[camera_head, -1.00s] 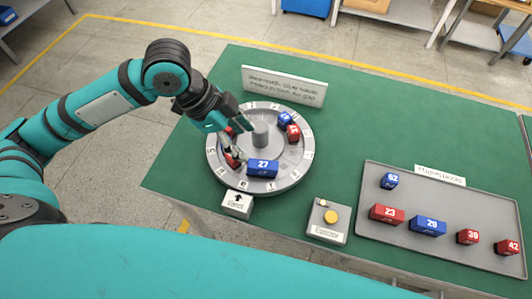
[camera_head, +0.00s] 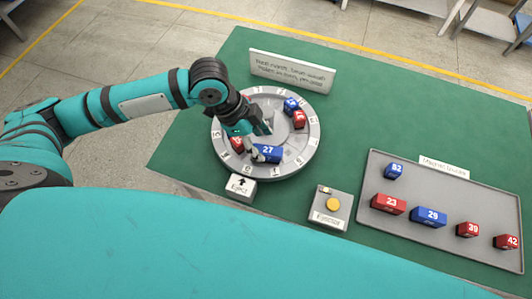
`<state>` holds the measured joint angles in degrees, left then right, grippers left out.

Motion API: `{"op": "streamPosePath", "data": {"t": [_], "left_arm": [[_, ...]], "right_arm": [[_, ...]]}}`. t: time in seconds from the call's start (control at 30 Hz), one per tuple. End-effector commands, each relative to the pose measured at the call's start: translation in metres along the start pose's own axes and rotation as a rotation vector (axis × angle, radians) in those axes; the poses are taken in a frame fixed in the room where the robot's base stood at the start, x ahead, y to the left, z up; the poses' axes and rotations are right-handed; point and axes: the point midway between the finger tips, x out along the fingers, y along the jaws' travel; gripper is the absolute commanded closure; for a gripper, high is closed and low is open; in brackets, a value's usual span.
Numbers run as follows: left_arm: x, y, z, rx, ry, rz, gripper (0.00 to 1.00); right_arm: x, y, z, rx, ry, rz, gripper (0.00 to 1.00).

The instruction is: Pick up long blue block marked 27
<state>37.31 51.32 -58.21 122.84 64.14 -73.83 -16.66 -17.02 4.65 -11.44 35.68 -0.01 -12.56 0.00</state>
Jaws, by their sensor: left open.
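The long blue block marked 27 (camera_head: 269,154) lies on the front part of the round grey dial (camera_head: 291,165), near its rim. My left gripper (camera_head: 262,146) comes in from the left over the dial, with its fingers pointing down at the left part of the block. It is open, and one finger overlaps the block's left end in the picture. I cannot tell whether it touches the block. My right gripper is not in view.
A blue block (camera_head: 291,105) and red blocks (camera_head: 299,119) (camera_head: 237,144) also sit on the dial. A white sign (camera_head: 291,71) stands behind it. A small white box (camera_head: 240,188) and a button box (camera_head: 331,207) stand in front. A grey tray (camera_head: 400,236) with several blocks lies right.

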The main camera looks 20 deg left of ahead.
Motion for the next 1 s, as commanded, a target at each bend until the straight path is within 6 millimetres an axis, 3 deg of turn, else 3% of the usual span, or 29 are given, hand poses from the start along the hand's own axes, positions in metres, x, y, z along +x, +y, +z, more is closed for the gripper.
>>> {"op": "streamPosePath", "data": {"t": [0.4,0.67,1.0], "left_arm": [[0.049,-0.004,0.003,-0.001,0.000,0.001,0.44],[0.052,-0.005,0.004,0.000,0.000,-0.001,0.44],[0.051,-0.005,0.004,0.000,0.000,-0.001,0.89]], "right_arm": [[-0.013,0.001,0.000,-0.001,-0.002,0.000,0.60],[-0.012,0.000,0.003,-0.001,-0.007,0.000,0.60],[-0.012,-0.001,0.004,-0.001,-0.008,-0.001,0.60]]}}
